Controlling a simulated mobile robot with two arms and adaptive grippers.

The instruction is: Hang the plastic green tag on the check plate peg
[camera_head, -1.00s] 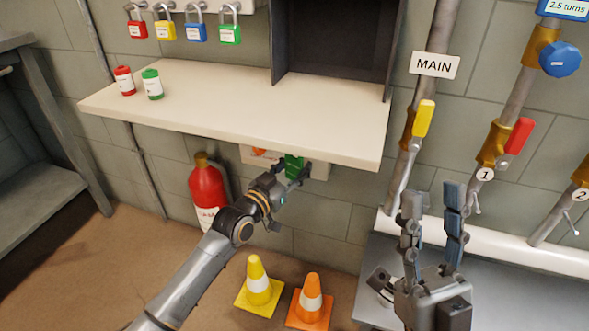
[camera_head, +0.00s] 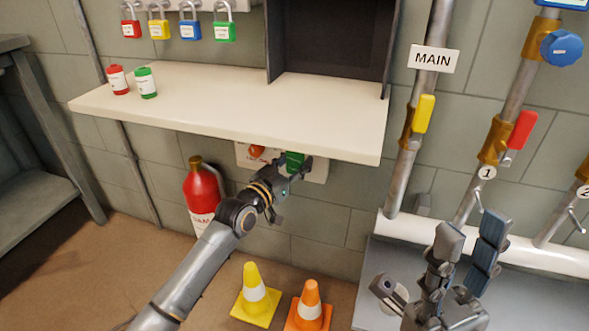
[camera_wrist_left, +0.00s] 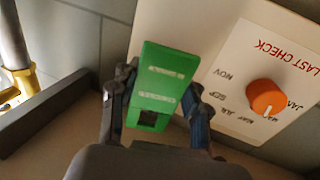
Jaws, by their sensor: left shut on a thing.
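The green tag (camera_wrist_left: 160,85) is a flat plastic piece with two lines of pale lettering and a dark square opening at its near end. My left gripper (camera_wrist_left: 163,92) is shut on it, one finger on each side. In the head view the tag (camera_head: 295,160) is partly hidden by my left gripper (camera_head: 291,174), below the white shelf. The white check plate (camera_wrist_left: 232,75) reads LAST CHECK and is on the wall beside and behind the tag. The plate (camera_head: 242,157) also shows in the head view. I cannot see its peg. My right gripper (camera_head: 470,237) is open and empty at lower right.
An orange dial (camera_wrist_left: 267,97) sticks out of the plate close to the tag. The shelf (camera_head: 240,110) overhangs this spot. A red extinguisher (camera_head: 202,195) and two cones (camera_head: 255,292) stand below. Pipes with valves (camera_head: 424,112) are at right.

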